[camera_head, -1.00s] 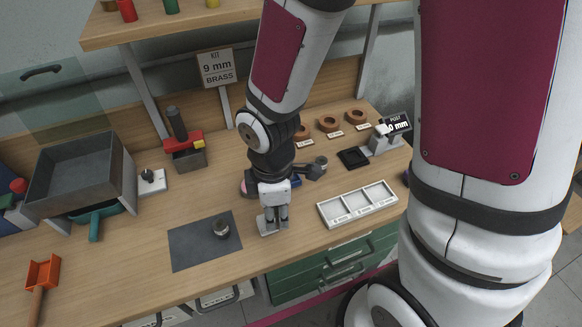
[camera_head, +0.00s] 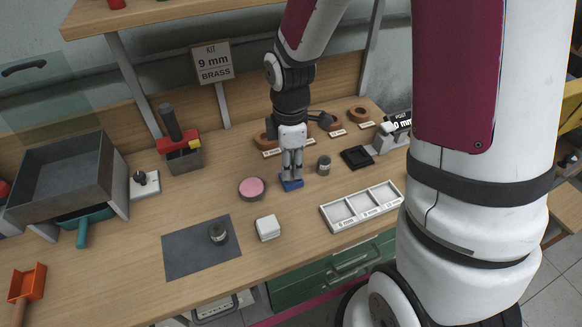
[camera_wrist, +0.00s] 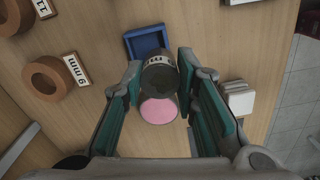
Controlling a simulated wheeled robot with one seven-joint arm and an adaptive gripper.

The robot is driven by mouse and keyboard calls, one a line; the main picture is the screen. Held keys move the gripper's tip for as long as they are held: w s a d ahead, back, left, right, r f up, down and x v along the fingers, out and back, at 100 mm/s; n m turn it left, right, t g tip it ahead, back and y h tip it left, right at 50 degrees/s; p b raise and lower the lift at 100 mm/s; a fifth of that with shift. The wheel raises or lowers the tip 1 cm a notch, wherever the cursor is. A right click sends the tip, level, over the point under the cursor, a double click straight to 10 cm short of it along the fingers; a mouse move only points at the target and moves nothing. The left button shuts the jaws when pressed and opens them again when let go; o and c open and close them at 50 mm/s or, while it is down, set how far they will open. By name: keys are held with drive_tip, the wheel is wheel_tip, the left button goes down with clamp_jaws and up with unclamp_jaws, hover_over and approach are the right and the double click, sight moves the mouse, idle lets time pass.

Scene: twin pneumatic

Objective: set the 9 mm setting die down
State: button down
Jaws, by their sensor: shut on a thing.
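My gripper (camera_head: 291,178) is down near the small blue tray (camera_head: 291,185), past the middle of the bench. In the wrist view its fingers (camera_wrist: 158,82) stand on both sides of a dark, short cylinder, the setting die (camera_wrist: 158,74), and are shut on it. Its pale label shows "mm"; the digit is not legible. The blue tray also shows in the wrist view (camera_wrist: 148,40), just beyond the die and partly covered by it. I cannot tell whether the die touches the tray.
A round pink-topped dish (camera_head: 252,188) is left of the gripper, a white block (camera_head: 268,228) in front. One similar cylinder (camera_head: 323,165) stands to the right, another (camera_head: 218,233) on the grey mat (camera_head: 185,260). A white three-part tray (camera_head: 362,207) and brown rings (camera_head: 358,114) are nearby.

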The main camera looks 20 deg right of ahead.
drive_tip(key=shift+w+d, duration=0.35)
drive_tip(key=shift+w, duration=0.25)
drive_tip(key=shift+f, duration=1.8)
drive_tip(key=shift+f, duration=0.1)
drive_tip(key=c, duration=1.3)
unclamp_jaws()
